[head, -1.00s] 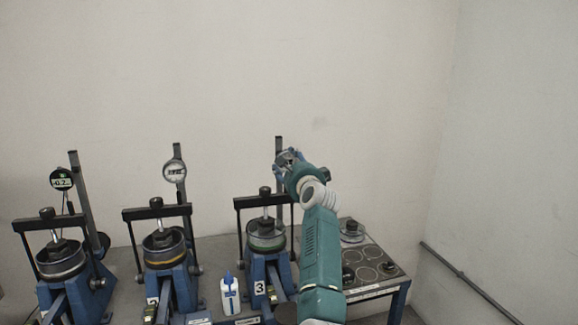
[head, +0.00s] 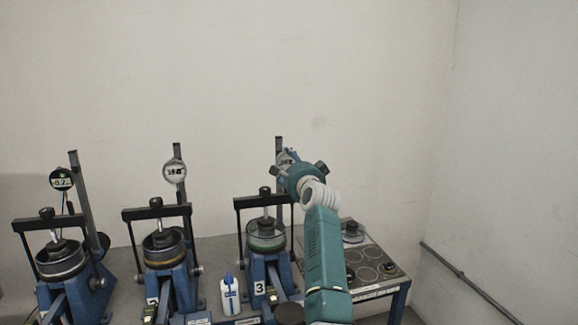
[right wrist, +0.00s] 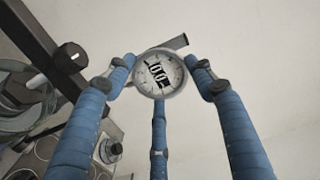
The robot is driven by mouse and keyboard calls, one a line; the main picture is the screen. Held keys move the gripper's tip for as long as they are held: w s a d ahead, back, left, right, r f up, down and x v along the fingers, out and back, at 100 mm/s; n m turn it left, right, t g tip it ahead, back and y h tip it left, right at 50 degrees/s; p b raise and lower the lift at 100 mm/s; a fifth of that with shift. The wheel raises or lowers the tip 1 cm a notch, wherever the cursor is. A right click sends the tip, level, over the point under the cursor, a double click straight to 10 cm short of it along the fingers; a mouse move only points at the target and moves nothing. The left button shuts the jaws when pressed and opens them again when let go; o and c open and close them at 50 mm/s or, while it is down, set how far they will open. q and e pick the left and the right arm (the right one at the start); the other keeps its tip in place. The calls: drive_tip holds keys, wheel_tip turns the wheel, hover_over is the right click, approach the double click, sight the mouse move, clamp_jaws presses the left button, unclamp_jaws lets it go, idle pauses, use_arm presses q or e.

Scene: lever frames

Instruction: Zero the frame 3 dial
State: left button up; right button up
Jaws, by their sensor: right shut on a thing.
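Frame 3 (head: 259,270), a blue lever frame with a black crossbar and a "3" label, stands right of the other two. Its round dial (right wrist: 158,73), at the top of the grey post (head: 279,150), has a white face with a dark band of white digits that look like zeros, seen tilted. My right gripper (right wrist: 160,63) has its blue fingers closed around the dial's rim, two at the sides and one below. In the head view my right gripper (head: 290,162) largely hides the dial. My left gripper is not in view.
Two similar frames with dials, the left (head: 62,179) and the middle (head: 174,171), stand to the left. A white bottle (head: 230,297) stands between the middle frame and frame 3. A panel with round plates (head: 370,268) lies right, under my arm. The wall behind is bare.

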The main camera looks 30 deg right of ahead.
drive_tip(key=o, duration=1.1)
drive_tip(key=shift+o, duration=0.2)
drive_tip(key=shift+s, duration=0.1)
drive_tip(key=v, duration=1.1)
drive_tip(key=shift+s, duration=0.4)
drive_tip(key=shift+a, duration=0.15)
